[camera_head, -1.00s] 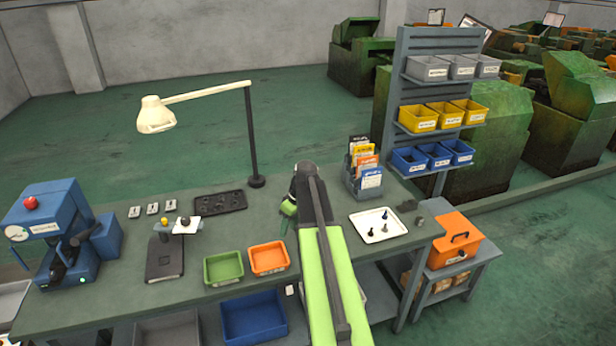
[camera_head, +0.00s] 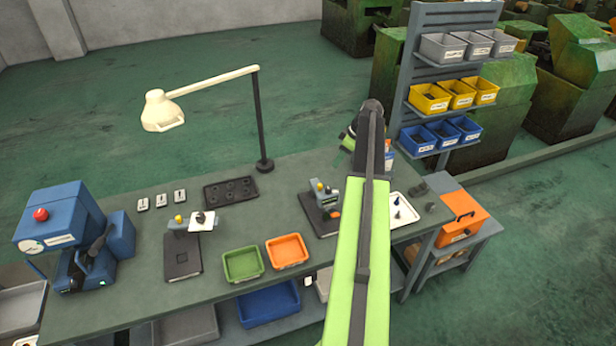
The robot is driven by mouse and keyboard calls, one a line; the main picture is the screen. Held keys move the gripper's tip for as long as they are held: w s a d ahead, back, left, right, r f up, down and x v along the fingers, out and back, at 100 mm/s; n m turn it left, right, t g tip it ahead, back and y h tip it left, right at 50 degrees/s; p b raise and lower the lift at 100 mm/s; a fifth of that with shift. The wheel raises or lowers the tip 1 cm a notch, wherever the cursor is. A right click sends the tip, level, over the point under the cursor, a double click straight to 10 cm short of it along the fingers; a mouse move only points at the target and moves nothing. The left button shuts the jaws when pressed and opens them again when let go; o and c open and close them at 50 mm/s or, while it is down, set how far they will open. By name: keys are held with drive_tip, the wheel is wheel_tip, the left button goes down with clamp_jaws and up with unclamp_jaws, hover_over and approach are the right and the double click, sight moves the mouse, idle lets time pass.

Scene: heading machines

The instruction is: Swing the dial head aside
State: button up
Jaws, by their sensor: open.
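Two small gauge stands on dark base plates are on the bench. The left stand (camera_head: 178,224) has a yellow knob and a white-faced head (camera_head: 204,220) reaching out to its right. The right stand (camera_head: 331,203) also has a yellow knob and a grey body; it is just left of my arm, and my arm may hide part of it. I cannot tell which one carries the task's dial head. My gripper (camera_head: 348,137) is raised at the arm's far end, above and beyond the right stand, open and touching nothing visible. My arm partly hides it.
A blue machine (camera_head: 70,232) with a red button stands at the left. Green (camera_head: 242,264) and orange (camera_head: 287,251) bins sit at the front edge. A desk lamp (camera_head: 200,92) and black tray (camera_head: 231,191) are behind. A white tray (camera_head: 404,211) is right of my arm.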

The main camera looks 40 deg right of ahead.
drive_tip(key=b, duration=1.6)
approach(320, 185)
drive_tip(key=x, duration=0.8)
drive_tip(key=shift+s+d+f, duration=0.1)
drive_tip(key=shift+s+d, duration=0.05)
drive_tip(key=shift+w+f, duration=0.3)
drive_tip(key=shift+f, duration=0.1)
drive_tip(key=shift+r, duration=0.15)
clamp_jaws()
